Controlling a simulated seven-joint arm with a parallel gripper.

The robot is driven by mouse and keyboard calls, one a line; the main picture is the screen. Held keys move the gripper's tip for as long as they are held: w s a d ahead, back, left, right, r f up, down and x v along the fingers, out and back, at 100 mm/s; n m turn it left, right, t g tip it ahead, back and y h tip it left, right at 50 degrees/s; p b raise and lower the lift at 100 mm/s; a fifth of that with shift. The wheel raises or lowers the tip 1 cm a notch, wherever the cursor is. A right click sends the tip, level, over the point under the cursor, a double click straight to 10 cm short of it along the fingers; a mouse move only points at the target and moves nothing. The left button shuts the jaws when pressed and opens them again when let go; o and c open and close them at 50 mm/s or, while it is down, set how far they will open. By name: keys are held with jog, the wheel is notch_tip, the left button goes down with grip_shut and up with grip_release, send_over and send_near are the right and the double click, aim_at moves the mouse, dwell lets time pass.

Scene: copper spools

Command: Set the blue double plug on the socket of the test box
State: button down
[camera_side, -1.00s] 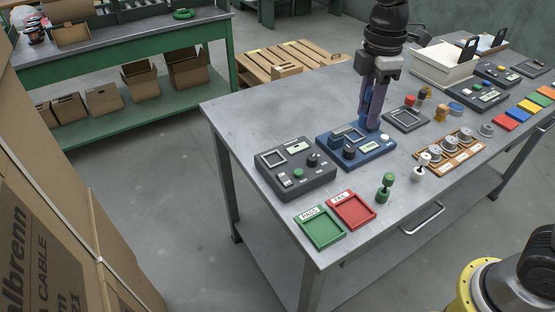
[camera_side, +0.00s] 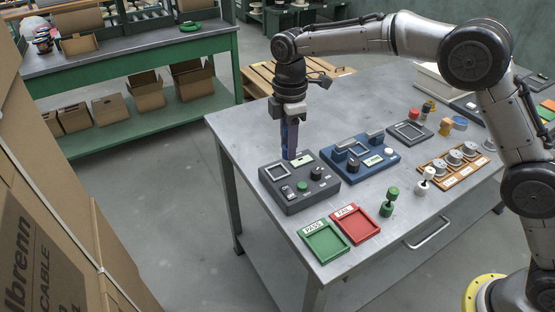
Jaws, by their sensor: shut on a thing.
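My gripper (camera_side: 290,150) points straight down over the back edge of the dark grey box (camera_side: 312,203), close above it. It is shut on a narrow blue-violet thing, the blue double plug (camera_side: 291,137), which is hard to tell from the fingers at this size. The grey box has a square frame (camera_side: 273,172), a knob (camera_side: 318,172), a green button (camera_side: 303,186) and a small screen. A blue box (camera_side: 382,163) with a square frame and a knob stands to its right. I cannot tell whether the plug touches the grey box or exactly where the socket is.
Green (camera_side: 322,242) and red (camera_side: 356,226) trays lie in front of the grey box. A green double plug (camera_side: 389,201) and a white one (camera_side: 426,180) stand to the right. A wooden rack of spools (camera_side: 452,168) lies farther right. The table's left edge is near the grey box.

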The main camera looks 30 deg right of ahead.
aim_at(278, 173)
jog(key=w+f, duration=0.1)
jog(key=w+a+f, duration=0.1)
jog(key=w+f, duration=0.1)
jog(key=shift+f, duration=1.9)
jog(key=shift+f, duration=0.3)
jog(key=c, duration=0.5)
grip_release()
jog(key=shift+c, duration=0.2)
notch_tip(278, 173, up, 13)
jog(key=shift+f, duration=0.2)
jog(key=shift+r, duration=0.1)
